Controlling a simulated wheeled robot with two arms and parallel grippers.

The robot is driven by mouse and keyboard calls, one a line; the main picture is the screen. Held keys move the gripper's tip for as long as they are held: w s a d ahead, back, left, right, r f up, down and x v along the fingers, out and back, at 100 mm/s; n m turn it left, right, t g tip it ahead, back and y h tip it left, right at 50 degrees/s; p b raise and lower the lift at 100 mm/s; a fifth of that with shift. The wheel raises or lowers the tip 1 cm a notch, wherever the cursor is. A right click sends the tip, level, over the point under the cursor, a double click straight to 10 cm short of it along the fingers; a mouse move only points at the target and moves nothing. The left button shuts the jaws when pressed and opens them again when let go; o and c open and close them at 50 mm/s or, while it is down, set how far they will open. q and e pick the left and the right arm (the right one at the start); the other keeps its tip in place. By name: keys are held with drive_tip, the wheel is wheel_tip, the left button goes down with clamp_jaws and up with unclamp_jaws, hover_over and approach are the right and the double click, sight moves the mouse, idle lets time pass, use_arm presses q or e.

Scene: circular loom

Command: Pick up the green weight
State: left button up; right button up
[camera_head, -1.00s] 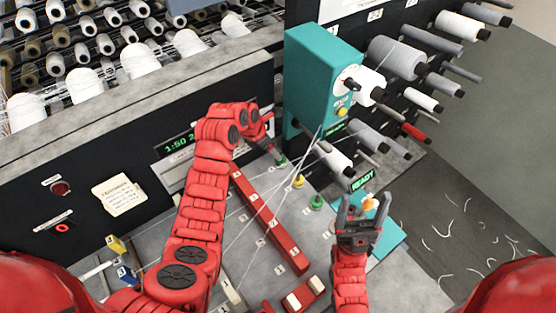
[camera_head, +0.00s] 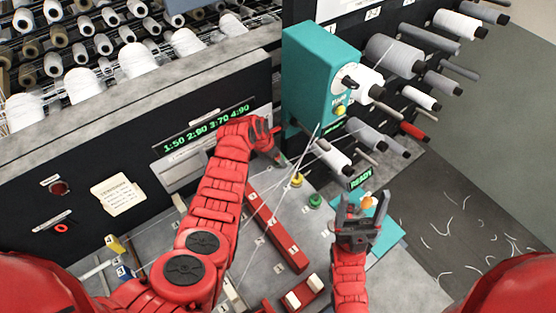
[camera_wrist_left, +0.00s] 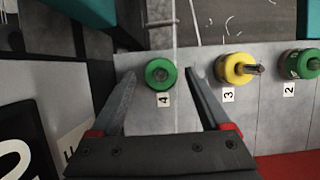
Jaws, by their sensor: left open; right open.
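A green weight (camera_wrist_left: 161,74) with a dark centre stands by label 4 in the left wrist view. My left gripper (camera_wrist_left: 160,78) is open, its two fingers on either side of this weight; whether they touch it I cannot tell. In the head view the weight (camera_head: 281,160) is small, just below the left gripper (camera_head: 274,146). A second green weight (camera_wrist_left: 300,63) stands by label 2, also visible in the head view (camera_head: 315,201). A yellow weight (camera_wrist_left: 240,68) by label 3 stands between them. My right gripper (camera_head: 363,206) is open and empty, over a teal pad.
A teal machine box (camera_head: 308,75) with a knob stands behind the weights. A long red bar (camera_head: 277,232) lies on the grey table in front. Thin threads cross above the table. Spools (camera_head: 395,57) stick out at the right.

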use_arm(q)
drive_tip(key=shift+d+f, duration=0.1)
drive_tip(key=shift+f, duration=0.1)
clamp_jaws()
idle(0.4)
drive_tip(key=shift+r, duration=0.1)
wheel_tip(320, 180, up, 28)
idle(0.6)
